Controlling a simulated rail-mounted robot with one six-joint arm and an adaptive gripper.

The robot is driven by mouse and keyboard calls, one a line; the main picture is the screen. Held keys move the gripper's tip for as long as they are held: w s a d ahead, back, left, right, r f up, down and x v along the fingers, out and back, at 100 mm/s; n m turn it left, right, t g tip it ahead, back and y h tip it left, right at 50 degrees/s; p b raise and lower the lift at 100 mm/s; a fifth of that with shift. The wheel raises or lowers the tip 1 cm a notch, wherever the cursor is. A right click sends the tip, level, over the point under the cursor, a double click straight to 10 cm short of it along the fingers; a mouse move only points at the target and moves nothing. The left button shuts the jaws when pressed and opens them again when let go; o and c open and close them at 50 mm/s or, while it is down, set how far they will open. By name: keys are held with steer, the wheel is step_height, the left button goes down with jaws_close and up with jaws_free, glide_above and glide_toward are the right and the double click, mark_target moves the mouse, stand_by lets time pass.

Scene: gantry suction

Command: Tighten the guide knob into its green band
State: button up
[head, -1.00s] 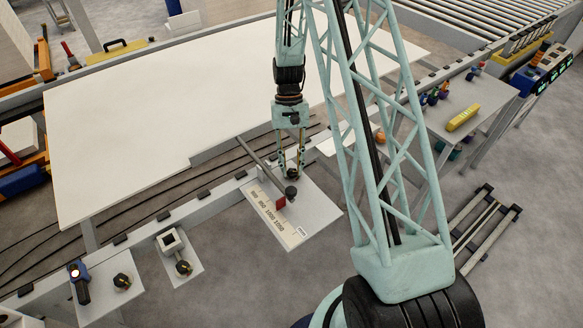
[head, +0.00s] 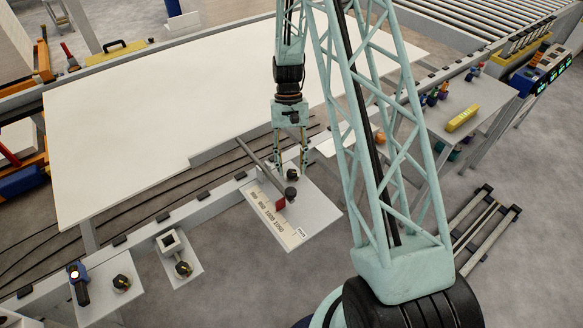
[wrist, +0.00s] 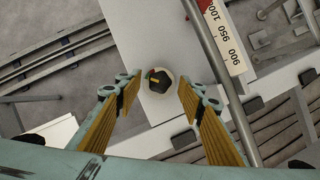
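The guide knob (wrist: 161,85) is black with a yellow pointer mark and sits on a pale round base in the wrist view. In the head view the knob (head: 293,174) is a small dark shape on the white plate (head: 318,211). My gripper (wrist: 158,88) is open, its two yellow-padded fingers on either side of the knob with gaps showing. In the head view my gripper (head: 291,168) is low over the plate.
A grey bar (head: 260,162) crosses the plate beside the knob, with a dark end piece (head: 291,192) and a red block (head: 281,204). A numbered scale (head: 275,219) lies next to it. Other black knobs (head: 122,283) stand on small plates at the lower left.

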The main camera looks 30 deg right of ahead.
steer(key=v, duration=1.1)
steer(key=shift+r, duration=0.2)
